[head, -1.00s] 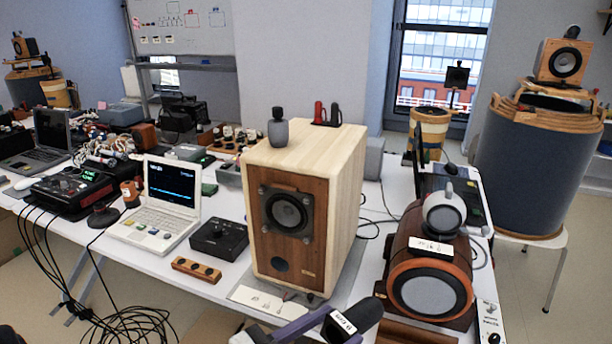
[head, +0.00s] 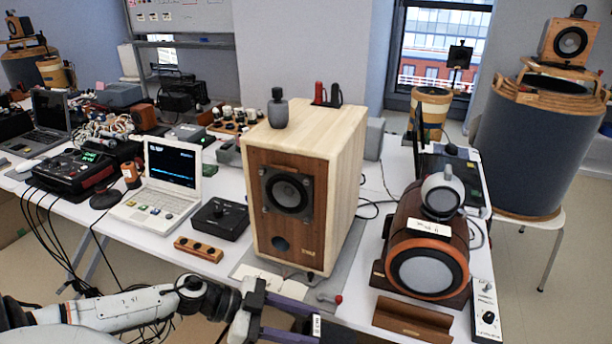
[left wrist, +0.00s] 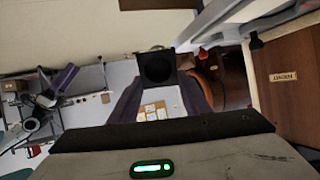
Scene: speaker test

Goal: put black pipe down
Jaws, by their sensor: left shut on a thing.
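My left gripper (head: 285,312) comes in from the lower left with purple fingers, in front of the big wooden speaker's base. In the left wrist view its fingers (left wrist: 158,100) are shut on the black pipe (left wrist: 157,67), which shows end-on as a dark round opening. In the head view the pipe is hard to make out by the fingers at the bottom edge. An open brown wooden holder (head: 412,318) lies at the table's front edge, right of the gripper, and looks empty. A purple and grey part that looks like my right gripper (left wrist: 55,92) shows small in the left wrist view.
The big wooden speaker (head: 305,190) stands close behind the gripper. A round brown speaker (head: 428,272) sits behind the holder. A white switch panel (head: 485,310) is at the right. A laptop (head: 165,185) and a black box (head: 221,218) stand left.

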